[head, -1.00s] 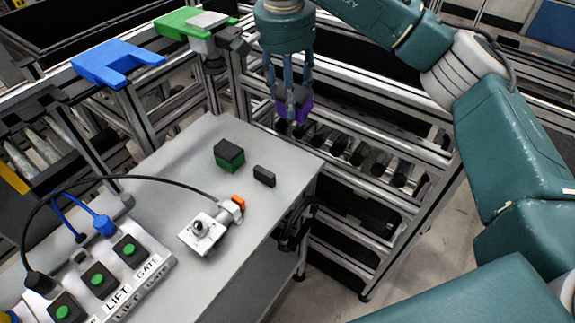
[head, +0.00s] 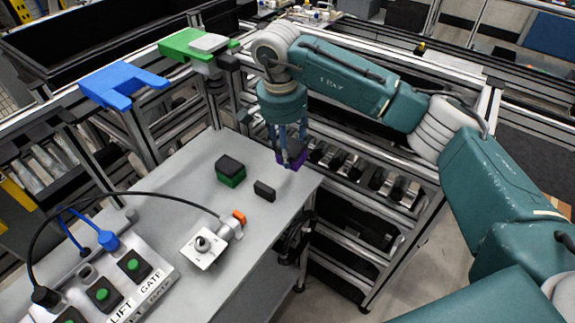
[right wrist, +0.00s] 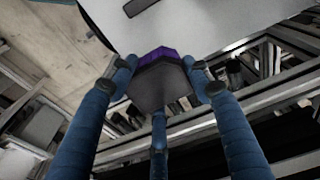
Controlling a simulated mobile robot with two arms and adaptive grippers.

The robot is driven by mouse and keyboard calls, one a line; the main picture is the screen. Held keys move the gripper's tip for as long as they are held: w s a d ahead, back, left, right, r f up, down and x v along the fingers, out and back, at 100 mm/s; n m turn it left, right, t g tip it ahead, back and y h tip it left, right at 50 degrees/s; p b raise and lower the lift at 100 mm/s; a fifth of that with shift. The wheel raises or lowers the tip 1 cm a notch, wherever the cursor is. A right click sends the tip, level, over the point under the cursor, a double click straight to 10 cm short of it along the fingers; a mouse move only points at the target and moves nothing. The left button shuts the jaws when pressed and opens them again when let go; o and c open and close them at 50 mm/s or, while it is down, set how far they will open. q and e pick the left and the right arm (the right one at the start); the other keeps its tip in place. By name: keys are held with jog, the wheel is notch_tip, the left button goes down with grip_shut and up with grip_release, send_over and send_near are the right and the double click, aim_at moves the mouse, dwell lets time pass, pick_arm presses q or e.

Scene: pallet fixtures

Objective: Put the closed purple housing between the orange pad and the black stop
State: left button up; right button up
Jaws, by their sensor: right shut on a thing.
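My right gripper (head: 291,160) is shut on the purple housing (head: 300,157), above the far right edge of the grey table. In the right wrist view the housing (right wrist: 158,57) sits between blue fingers, its dark face toward the camera. The orange pad (head: 239,217) is on the tip of a metal clamp (head: 207,246) on the table. The black stop (head: 264,191) stands on the table beyond the pad, with a bare gap between them. The housing is apart from both. My left gripper is not in view.
A green block with a black top (head: 230,171) stands left of the stop. A button box (head: 120,285) and a black cable (head: 150,194) occupy the near left. A blue bracket (head: 120,84) and green fixture (head: 195,45) are behind.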

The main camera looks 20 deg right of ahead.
notch_tip(320, 180, down, 8)
jog(key=shift+r+p, duration=0.15)
jog(key=shift+p, duration=0.75)
jog(key=shift+f, duration=0.35)
jog(key=o, duration=1.5)
